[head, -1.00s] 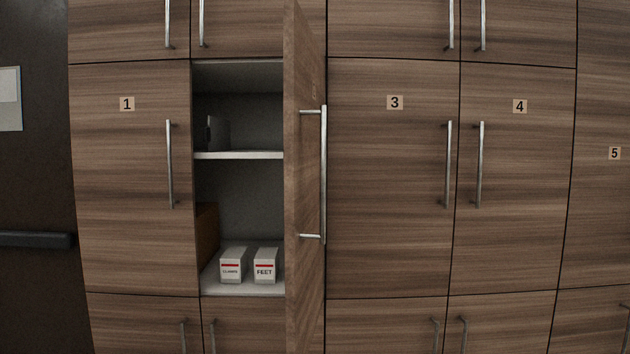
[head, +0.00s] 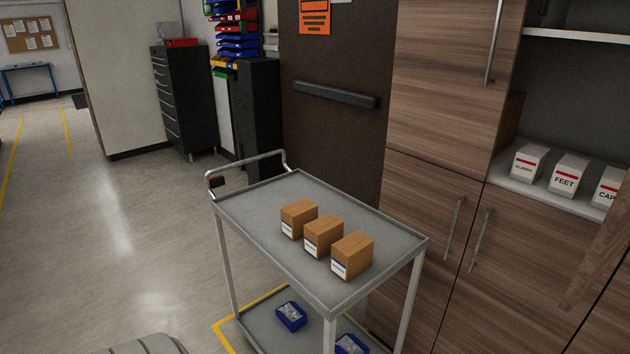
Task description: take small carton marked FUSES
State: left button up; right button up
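Three small brown cartons stand in a row on the top of a grey trolley (head: 385,240): a rear one (head: 300,217), a middle one (head: 325,234) and a front one (head: 354,254). Each has a white label with a dark band, too small to read, so I cannot tell whether one is marked FUSES. White cartons with a red stripe stand on a cupboard shelf at the right: one seems to read CLAMPS (head: 528,162), one reads FEET (head: 568,174), and one, cut by the frame edge, begins with CAP (head: 608,187). Neither gripper is in view.
The trolley has a push handle (head: 245,173) and a lower shelf with blue bins (head: 291,316). It stands close to the wooden cupboards (head: 440,90) and a dark door (head: 335,60). A dark drawer cabinet (head: 184,100) stands behind. The floor at left is clear.

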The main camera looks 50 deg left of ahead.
aim_at(294, 215)
jog(key=u, duration=1.65)
jog(key=i+j+z, duration=0.1)
jog(key=i+j, duration=0.1)
jog(key=j, duration=0.1)
